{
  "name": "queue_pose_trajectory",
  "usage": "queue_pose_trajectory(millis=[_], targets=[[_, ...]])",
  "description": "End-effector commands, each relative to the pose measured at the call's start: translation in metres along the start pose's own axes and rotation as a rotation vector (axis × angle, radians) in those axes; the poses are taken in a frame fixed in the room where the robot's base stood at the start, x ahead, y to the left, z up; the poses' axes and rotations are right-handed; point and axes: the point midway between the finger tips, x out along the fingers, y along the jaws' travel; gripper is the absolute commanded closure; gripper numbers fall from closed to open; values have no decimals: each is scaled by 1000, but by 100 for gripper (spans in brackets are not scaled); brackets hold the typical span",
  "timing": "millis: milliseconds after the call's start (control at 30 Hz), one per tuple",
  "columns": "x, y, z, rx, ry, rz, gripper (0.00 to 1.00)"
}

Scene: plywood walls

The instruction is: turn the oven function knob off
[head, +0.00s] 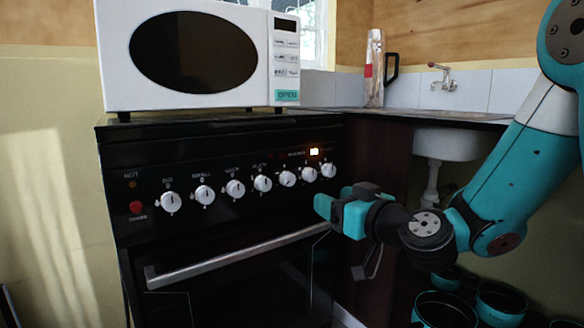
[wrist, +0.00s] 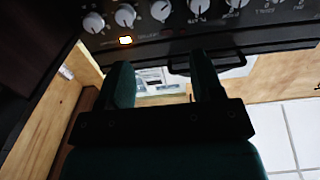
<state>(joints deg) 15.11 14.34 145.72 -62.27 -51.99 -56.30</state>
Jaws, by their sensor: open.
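A black oven (head: 222,225) has a row of several white round knobs across its front panel. The labels are too small to tell which knob is the function knob. My gripper (head: 326,207) is open and empty, in front of the panel, below and apart from the right-end knobs. In the wrist view my two fingers (wrist: 163,78) stand apart with nothing between them. Several knobs (wrist: 125,15) and the lit light (wrist: 125,40) show beyond them.
A silver handle bar (head: 235,257) crosses the oven door below the knobs. A white microwave (head: 195,55) stands on top of the oven. A sink (head: 448,143) is at the right, with dark pots (head: 500,300) on the floor beneath. A red button (head: 136,207) is at the panel's left.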

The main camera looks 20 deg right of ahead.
Motion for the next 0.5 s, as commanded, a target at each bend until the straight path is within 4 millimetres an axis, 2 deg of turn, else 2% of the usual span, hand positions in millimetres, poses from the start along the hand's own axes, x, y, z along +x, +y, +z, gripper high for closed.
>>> queue_pose_trajectory(millis=[33, 333, 500], targets=[[6, 0, -6, 4, -3, -5, 40], [32, 0, -5, 5, -5, -1, 40], [70, -1, -8, -2, -1, -4, 40]])
